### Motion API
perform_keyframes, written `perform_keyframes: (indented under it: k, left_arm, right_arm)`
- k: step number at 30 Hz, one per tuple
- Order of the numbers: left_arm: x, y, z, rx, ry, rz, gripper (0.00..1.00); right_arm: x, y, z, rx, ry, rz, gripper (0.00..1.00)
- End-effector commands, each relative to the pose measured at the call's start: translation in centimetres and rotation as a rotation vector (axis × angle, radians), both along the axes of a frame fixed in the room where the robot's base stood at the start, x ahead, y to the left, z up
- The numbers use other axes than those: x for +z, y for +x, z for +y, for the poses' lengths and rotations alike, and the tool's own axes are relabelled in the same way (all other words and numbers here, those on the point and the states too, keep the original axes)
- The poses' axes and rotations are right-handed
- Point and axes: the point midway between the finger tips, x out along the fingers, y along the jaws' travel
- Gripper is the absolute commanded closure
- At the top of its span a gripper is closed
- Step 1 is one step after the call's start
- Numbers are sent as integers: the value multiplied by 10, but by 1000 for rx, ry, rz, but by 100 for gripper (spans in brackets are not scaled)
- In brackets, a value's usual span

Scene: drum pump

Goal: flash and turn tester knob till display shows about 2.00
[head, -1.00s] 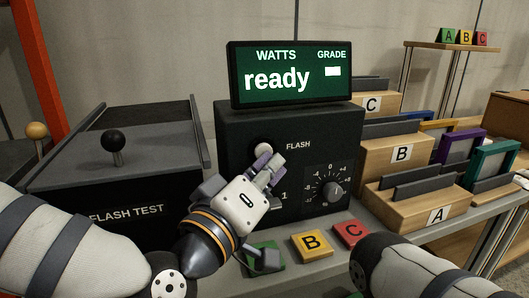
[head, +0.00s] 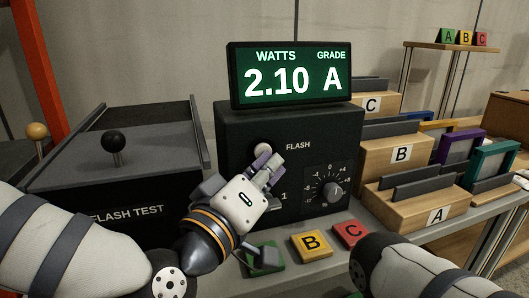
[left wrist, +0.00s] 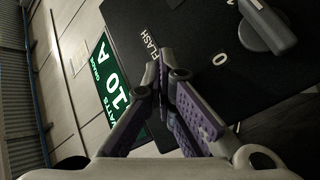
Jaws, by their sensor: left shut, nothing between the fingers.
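The tester (head: 235,130) is a black box with a green display (head: 290,80) on top that reads WATTS 2.10 and GRADE A. A round white button (head: 263,148) sits left of the word FLASH. In the left wrist view the closed fingertips (left wrist: 158,66) hide the button.
Green, yellow (head: 311,244) and red (head: 351,233) lettered pads lie before the tester. Wooden racks A (head: 437,216), B and C holding panels stand at right. The FLASH TEST box (head: 122,205) with a black-ball lever (head: 113,142) is at left. My right forearm fills the lower right.

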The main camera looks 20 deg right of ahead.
Motion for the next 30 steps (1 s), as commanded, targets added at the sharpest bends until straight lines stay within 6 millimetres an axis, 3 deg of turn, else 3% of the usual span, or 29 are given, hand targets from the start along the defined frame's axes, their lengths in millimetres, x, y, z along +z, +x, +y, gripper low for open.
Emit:
perform_keyframes:
  k: [7, 17, 30]
  left_arm:
    - [2, -14, 0, 0, 1, -1, 100]
    - [0, -17, -1, -1, 1, 0, 100]
    - [2, -60, -2, -3, 1, -2, 100]
  right_arm:
    - [7, 5, 0, 0, 0, -17, 33]
    - [7, 6, 0, 0, 0, -19, 33]
    - [23, 19, 0, 0, 0, -62, 33]
